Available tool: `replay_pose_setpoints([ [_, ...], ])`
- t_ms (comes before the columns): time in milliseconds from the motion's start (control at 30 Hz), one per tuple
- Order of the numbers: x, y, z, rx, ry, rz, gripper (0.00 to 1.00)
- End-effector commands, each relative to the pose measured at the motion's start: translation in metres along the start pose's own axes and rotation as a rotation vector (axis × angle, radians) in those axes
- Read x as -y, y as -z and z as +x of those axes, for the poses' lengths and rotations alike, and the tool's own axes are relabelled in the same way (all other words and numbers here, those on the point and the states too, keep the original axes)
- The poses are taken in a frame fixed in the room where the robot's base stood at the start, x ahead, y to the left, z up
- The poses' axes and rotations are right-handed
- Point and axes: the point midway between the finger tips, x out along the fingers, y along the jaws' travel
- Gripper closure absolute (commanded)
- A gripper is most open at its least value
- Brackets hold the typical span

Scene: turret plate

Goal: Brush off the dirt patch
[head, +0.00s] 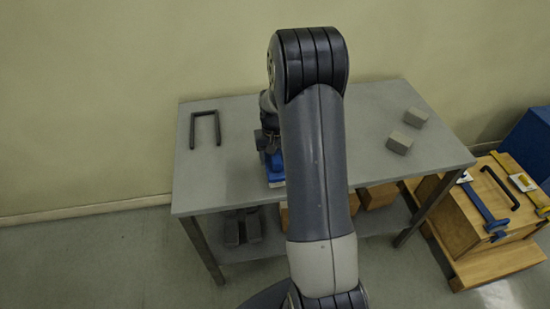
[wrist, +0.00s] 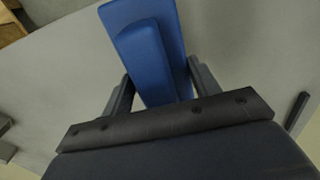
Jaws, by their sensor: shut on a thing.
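A blue brush (wrist: 150,50) with a raised blue grip fills the upper middle of the wrist view. My gripper (wrist: 162,82) is shut on it, one dark finger on each side. In the head view the blue brush (head: 273,162) shows low over the table (head: 235,185), just left of my arm, with a pale strip along its bottom edge. I cannot tell whether it touches the tabletop. My gripper (head: 268,145) is partly hidden by my arm there. No dirt patch shows in either view; my arm and the brush cover part of the tabletop.
A dark U-shaped bar (head: 205,128) stands at the table's left. Two grey blocks (head: 400,143) (head: 416,117) sit at the right. A wooden box (head: 490,195) with clamps stands on the floor to the right. The tabletop between the bar and the brush is clear.

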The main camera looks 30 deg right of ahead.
Motion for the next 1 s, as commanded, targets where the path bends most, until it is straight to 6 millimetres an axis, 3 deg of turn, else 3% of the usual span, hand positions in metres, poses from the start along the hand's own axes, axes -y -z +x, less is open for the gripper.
replay_pose_setpoints([
  [500,0.005,-0.004,-0.048,-0.003,0.000,-0.002,0.63],
  [1000,0.005,-0.005,-0.050,-0.002,0.000,-0.002,0.63],
])
